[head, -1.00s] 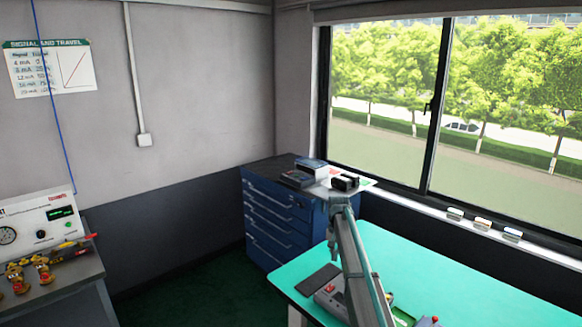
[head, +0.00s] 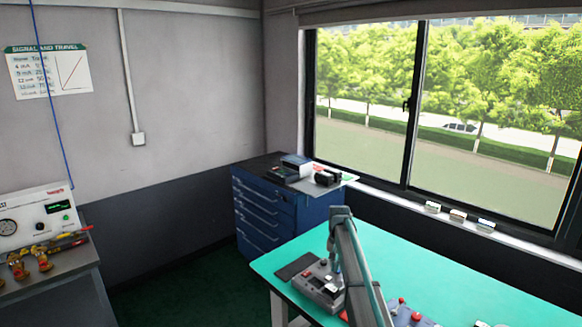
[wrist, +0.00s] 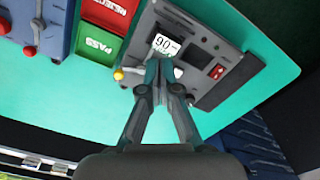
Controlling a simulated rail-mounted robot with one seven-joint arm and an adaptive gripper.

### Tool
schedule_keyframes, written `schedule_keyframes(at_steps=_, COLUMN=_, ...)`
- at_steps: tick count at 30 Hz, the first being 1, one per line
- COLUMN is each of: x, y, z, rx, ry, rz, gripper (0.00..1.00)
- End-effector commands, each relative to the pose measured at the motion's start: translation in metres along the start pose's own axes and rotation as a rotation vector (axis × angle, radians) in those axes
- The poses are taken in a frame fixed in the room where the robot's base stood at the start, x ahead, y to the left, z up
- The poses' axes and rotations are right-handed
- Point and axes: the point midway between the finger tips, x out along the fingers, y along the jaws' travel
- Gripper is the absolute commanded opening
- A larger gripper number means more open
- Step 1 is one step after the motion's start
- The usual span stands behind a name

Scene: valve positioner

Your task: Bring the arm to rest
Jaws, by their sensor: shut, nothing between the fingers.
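My gripper (wrist: 157,78) is shut and empty in the wrist view, its fingertips together. They overlap the near edge of a grey device (wrist: 205,60) with a white display plate (wrist: 166,44) and a red switch. I cannot tell whether they touch it. In the head view my arm rises over the green table (head: 430,265) and bends down towards the same grey device (head: 318,290); the gripper is too small there to judge.
A green PASS tray (wrist: 100,47), a red REJECT tray and a blue unit (wrist: 40,25) with red-tipped levers lie beside the device. A blue drawer cabinet (head: 265,215) stands behind the table. A bench with a test instrument (head: 38,218) is at left. The table's far right is clear.

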Motion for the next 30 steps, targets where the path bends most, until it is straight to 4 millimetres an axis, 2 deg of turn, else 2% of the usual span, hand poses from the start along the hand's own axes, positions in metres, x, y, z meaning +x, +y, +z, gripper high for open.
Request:
schedule_keyframes(at_steps=1, x=0.010, y=0.004, z=0.017, rx=-0.009, ry=-0.001, rz=0.000, gripper=0.00)
schedule_keyframes(at_steps=7, x=0.047, y=0.018, z=0.067, rx=-0.044, ry=-0.002, rz=0.000, gripper=0.00)
schedule_keyframes(at_steps=11, x=0.075, y=0.032, z=0.113, rx=-0.075, ry=-0.002, rz=0.000, gripper=0.00)
schedule_keyframes(at_steps=14, x=0.101, y=0.047, z=0.165, rx=-0.108, ry=-0.002, rz=0.000, gripper=0.00)
schedule_keyframes(at_steps=15, x=0.113, y=0.054, z=0.190, rx=-0.123, ry=-0.003, rz=0.000, gripper=0.00)
schedule_keyframes(at_steps=18, x=0.135, y=0.070, z=0.247, rx=-0.163, ry=0.000, rz=0.000, gripper=0.00)
schedule_keyframes(at_steps=21, x=0.151, y=0.084, z=0.292, rx=-0.197, ry=0.000, rz=0.000, gripper=0.00)
schedule_keyframes(at_steps=30, x=0.172, y=0.114, z=0.399, rx=-0.272, ry=0.003, rz=-0.001, gripper=0.00)
